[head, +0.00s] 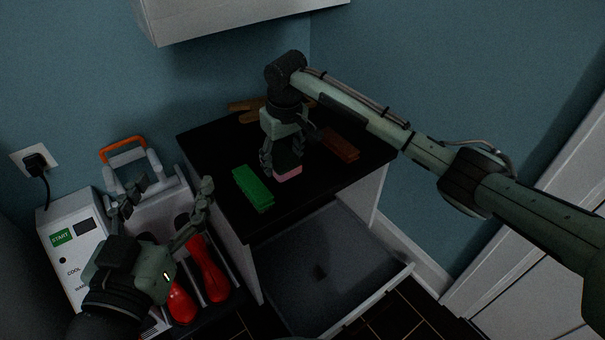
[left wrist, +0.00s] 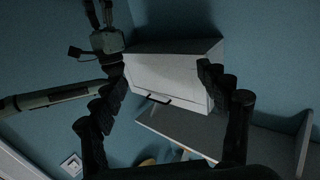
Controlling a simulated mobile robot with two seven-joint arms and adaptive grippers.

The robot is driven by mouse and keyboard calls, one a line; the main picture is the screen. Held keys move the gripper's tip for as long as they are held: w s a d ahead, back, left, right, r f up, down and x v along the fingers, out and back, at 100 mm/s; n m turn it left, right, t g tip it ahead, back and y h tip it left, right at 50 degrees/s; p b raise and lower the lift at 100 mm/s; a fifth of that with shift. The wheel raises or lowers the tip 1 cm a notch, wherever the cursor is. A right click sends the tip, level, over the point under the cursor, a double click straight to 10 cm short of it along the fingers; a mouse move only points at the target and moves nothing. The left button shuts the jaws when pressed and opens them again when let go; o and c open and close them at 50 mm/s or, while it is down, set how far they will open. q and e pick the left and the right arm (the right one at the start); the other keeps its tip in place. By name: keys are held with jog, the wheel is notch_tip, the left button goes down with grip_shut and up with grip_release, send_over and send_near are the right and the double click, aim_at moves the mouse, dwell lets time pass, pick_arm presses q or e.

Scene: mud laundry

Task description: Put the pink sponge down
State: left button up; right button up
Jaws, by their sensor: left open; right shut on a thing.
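The pink sponge (head: 288,173) is at the black counter top (head: 222,142) in the head view, low between the fingers of my right gripper (head: 284,166). The right gripper points down and is shut on the sponge, covering most of it. The sponge's underside is at or just above the counter; I cannot tell whether it touches. My left gripper (head: 162,200) is open and empty, left of the counter above the white machine. Its open fingers also show in the left wrist view (left wrist: 163,78), where I see no sponge.
A green block (head: 253,188) lies left of the sponge, a brown block (head: 341,144) to its right, and an orange-brown item (head: 243,110) behind. An open drawer (head: 330,270) juts out below. Red boots (head: 208,270) stand at the white machine (head: 68,250). A wall cabinet (head: 235,14) hangs above.

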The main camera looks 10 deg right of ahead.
send_over(301, 181)
jog(key=f, duration=0.3)
jog(key=shift+s+d+b, duration=0.1)
jog(key=shift+s+b, duration=0.1)
jog(key=shift+b, duration=0.15)
notch_tip(301, 181, down, 4)
jog(key=shift+d+r+b, duration=0.1)
jog(key=shift+b, duration=0.45)
jog(key=shift+f, duration=0.2)
pick_arm(q)
notch_tip(301, 181, up, 9)
jog(key=s+d+t+h, duration=0.2)
jog(key=t, duration=0.2)
jog(key=shift+f+t+h, duration=0.2)
jog(key=shift+t+h, duration=0.1)
jog(key=shift+f, duration=0.1)
pick_arm(e)
jog(key=o, duration=0.6)
jog(key=shift+f, duration=0.1)
pick_arm(q)
jog(key=shift+f, duration=0.1)
pick_arm(e)
jog(key=o, duration=0.4)
pick_arm(q)
jog(key=shift+s, duration=0.1)
